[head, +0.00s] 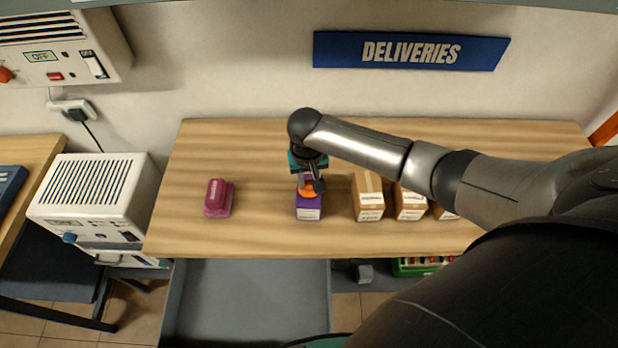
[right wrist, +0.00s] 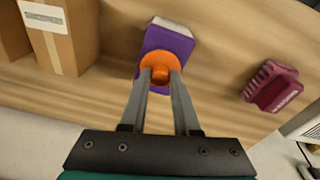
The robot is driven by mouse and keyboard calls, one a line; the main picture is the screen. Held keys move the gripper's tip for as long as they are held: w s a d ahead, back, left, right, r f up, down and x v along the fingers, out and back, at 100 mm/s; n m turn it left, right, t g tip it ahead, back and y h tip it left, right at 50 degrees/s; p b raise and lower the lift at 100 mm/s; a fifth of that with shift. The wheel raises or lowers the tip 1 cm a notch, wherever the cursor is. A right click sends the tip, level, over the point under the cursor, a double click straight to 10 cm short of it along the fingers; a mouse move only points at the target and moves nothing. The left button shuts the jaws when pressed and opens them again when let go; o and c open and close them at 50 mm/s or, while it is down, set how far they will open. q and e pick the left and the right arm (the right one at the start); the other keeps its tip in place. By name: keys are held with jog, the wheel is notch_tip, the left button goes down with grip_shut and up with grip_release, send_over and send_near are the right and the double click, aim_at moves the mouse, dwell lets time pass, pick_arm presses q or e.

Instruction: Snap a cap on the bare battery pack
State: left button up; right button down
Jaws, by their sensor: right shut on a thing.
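A purple battery pack (head: 309,206) with a pale label on its front stands on the wooden table, and it also shows in the right wrist view (right wrist: 168,42). My right gripper (head: 313,184) is above the pack, pointing down. Its two fingers (right wrist: 160,78) are shut on an orange cap (right wrist: 156,64). The cap (head: 306,191) is at the pack's top in the head view; I cannot tell whether it is seated or held just above. The fingers and cap hide part of the pack's top. My left gripper is not in view.
A maroon ridged object (head: 217,198) lies to the left on the table (head: 260,235). Several cardboard boxes (head: 368,196) stand close to the right of the pack. A white device (head: 95,195) stands left of the table. The tabletop between maroon object and pack is clear.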

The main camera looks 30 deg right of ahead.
jog(key=shift+c, duration=0.4)
grip_release()
dwell(0.4)
notch_tip(320, 180, up, 3)
jog(key=p, duration=0.3)
jog(key=shift+f, duration=0.2)
jog(key=shift+r+p, duration=0.45)
jog(key=shift+r, duration=1.75)
grip_shut()
